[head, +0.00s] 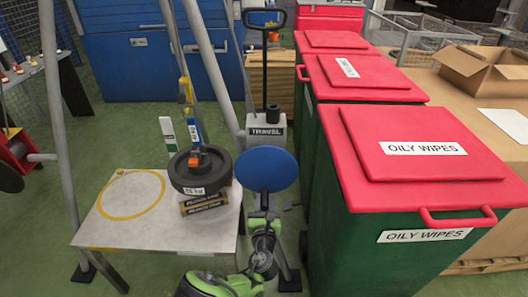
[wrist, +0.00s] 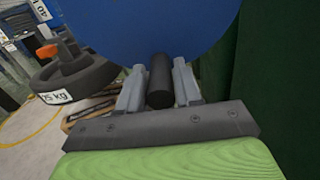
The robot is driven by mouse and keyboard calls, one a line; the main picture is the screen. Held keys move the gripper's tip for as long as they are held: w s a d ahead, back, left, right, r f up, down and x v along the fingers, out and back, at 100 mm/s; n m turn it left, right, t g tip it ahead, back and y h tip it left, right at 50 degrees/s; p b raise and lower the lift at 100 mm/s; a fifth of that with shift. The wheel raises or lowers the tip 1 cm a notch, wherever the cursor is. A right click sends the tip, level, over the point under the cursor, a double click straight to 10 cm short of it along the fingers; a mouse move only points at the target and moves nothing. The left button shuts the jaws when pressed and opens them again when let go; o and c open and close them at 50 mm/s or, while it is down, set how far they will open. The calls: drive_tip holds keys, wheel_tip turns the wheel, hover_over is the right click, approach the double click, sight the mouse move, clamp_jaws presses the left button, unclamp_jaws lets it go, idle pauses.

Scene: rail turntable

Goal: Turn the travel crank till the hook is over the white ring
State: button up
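The blue crank disc (head: 267,170) is in front of the grey TRAVEL box (head: 265,130). My gripper (head: 262,212) is at the disc's near side. In the wrist view its fingers (wrist: 160,88) stand on both sides of a black handle (wrist: 160,82), seemingly shut on it, with the blue disc (wrist: 150,25) beyond. A yellow and blue hoist line (head: 190,110) hangs down to an orange piece (head: 194,161), perhaps the hook, at a dark round weight (head: 200,175). The weight is on wooden blocks (head: 204,201).
Green bins with red lids (head: 420,185) stand close on the right. Grey frame legs (head: 60,120) rise at the left and middle. The pale table (head: 165,235) stands left of my gripper. Blue cabinets (head: 125,60) are at the back.

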drive_tip(key=o, duration=0.5)
drive_tip(key=shift+a+f, duration=0.1)
drive_tip(key=s, duration=0.8)
drive_tip(key=shift+s+p, duration=0.1)
drive_tip(key=shift+p, duration=0.2)
drive_tip(key=shift+f, duration=0.1)
